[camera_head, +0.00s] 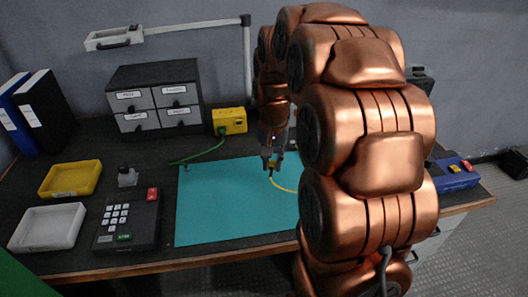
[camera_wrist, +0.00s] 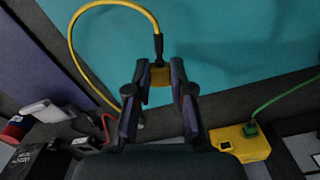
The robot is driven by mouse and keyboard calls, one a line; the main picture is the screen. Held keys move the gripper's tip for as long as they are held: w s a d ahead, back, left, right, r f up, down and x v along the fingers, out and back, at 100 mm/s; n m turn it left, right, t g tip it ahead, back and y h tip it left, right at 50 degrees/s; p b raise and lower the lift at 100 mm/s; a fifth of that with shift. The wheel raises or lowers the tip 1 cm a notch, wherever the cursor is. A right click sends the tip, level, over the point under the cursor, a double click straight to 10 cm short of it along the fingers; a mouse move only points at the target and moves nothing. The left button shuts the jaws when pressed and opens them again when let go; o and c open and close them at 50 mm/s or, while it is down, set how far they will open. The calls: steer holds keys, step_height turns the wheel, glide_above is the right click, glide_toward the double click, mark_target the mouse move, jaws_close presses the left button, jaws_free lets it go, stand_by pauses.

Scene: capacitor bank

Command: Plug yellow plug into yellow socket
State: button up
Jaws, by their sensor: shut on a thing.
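My gripper (camera_head: 272,160) is above the teal mat, and in the wrist view (camera_wrist: 160,88) its two dark fingers are shut on the yellow plug (camera_wrist: 159,76). The plug's yellow cable (camera_wrist: 84,48) leaves from a black sleeve and arcs to the left. In the head view the yellow cable (camera_head: 285,188) hangs below the fingers and runs behind my arm. A yellow box (camera_head: 230,120) stands left of and beyond my gripper. A green cable is plugged into it. In the wrist view the yellow box (camera_wrist: 246,140) shows a dark opening beside the green plug.
The teal mat (camera_head: 215,205) is mostly clear. A grey drawer cabinet (camera_head: 156,98) stands left of the yellow box, and the green cable (camera_head: 205,152) crosses the table. A keypad box (camera_head: 127,222) and trays are at left. A blue box (camera_head: 452,172) is at right, partly behind my arm.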

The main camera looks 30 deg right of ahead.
steer(key=w+a+n, duration=0.1)
steer(key=w+a, duration=0.1)
steer(key=w, duration=0.1)
steer(key=w+a+n, duration=0.1)
steer(key=w+a, duration=0.2)
steer(key=w+a+r+n, duration=0.1)
steer(key=w+a+n, duration=0.1)
steer(key=w, duration=0.1)
steer(key=shift+w+a, duration=0.1)
steer(key=shift+a, duration=0.05)
steer(key=w+a+n, duration=0.1)
steer(key=w+a, duration=0.1)
steer(key=a, duration=0.1)
steer(key=w+a+n, duration=0.1)
steer(key=w+a, duration=0.1)
steer(key=a, duration=0.1)
steer(key=w+a+n, duration=0.2)
steer(key=a, duration=0.1)
steer(key=shift+w+a+r, duration=0.2)
steer(key=shift+w+a, duration=0.05)
steer(key=shift+a, duration=0.1)
steer(key=shift+d, duration=0.1)
